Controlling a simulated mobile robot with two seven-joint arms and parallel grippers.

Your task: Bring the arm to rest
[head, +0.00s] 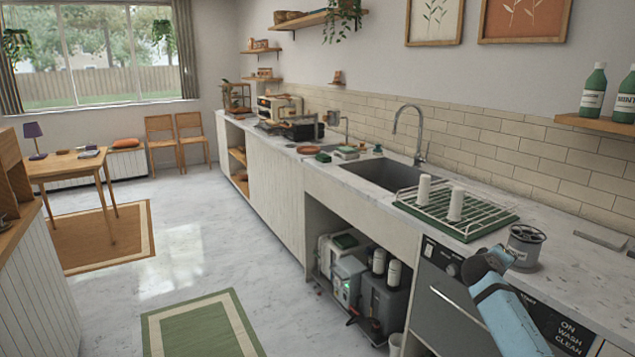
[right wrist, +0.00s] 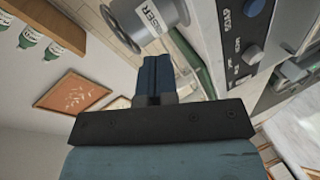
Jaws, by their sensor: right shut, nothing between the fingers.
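My right arm (head: 500,308) is light blue and reaches up from the bottom right of the head view, in front of the counter edge. Its gripper cannot be made out clearly there. In the right wrist view my right gripper (right wrist: 152,80) shows dark blue fingers pressed together with nothing between them. A grey cylinder with a white label (head: 524,248) stands on the counter near the arm; it also shows beyond the fingers in the right wrist view (right wrist: 150,18). I cannot tell the exact gap between them. My left gripper is not in view.
A green dish rack (head: 440,222) with white cups (head: 456,204) stands beside the sink (head: 380,176). A panelled appliance (head: 440,290) sits under the counter. Green bottles (head: 593,92) stand on a wall shelf (head: 600,125). Floor on the left is open, with a green rug (head: 200,325).

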